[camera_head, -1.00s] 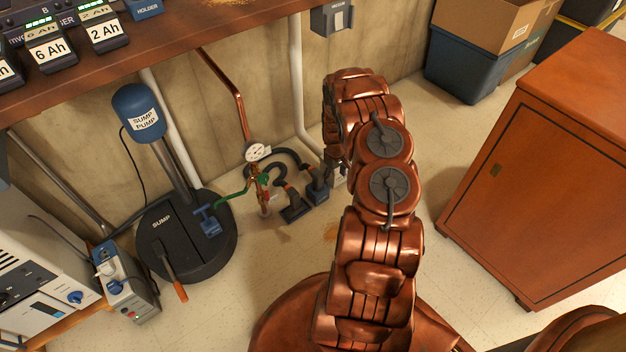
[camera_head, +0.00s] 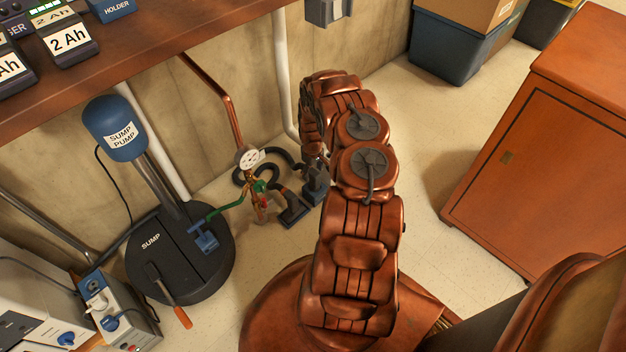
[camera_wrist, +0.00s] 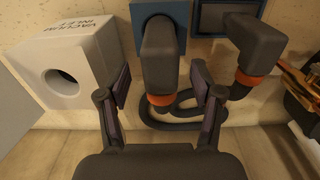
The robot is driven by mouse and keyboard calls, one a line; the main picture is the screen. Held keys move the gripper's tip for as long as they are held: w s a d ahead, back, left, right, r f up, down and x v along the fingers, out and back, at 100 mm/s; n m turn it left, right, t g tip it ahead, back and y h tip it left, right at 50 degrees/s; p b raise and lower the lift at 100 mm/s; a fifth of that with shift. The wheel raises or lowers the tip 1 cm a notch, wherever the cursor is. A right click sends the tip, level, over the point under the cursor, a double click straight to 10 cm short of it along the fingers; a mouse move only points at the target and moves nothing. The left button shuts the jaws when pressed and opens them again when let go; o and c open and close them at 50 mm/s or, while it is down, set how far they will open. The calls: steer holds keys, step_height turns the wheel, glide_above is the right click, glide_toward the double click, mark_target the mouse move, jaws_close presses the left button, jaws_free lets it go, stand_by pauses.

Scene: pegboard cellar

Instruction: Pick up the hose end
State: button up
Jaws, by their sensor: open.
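In the wrist view, a dark grey elbow-shaped hose end (camera_wrist: 160,50) with an orange ring stands in front of a blue block (camera_wrist: 149,10). My gripper (camera_wrist: 160,84) is open, with one finger on each side of this hose end; I cannot tell whether either touches it. A second similar hose end (camera_wrist: 252,45) with an orange ring is to the right, outside the fingers. The black hose (camera_wrist: 180,112) curls on the floor behind and below the jaws; it also shows in the head view (camera_head: 274,155). In the head view my arm hides the gripper.
A white box marked vacuum inlet (camera_wrist: 65,65), with a round hole, stands close left of the fingers. Brass fittings (camera_wrist: 304,82) are at the right.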

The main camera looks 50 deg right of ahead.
step_height(320, 180, down, 5)
steer(key=shift+r+b, duration=0.2)
steer(key=shift+b, duration=0.75)
steer(key=shift+s, duration=0.1)
jaws_close()
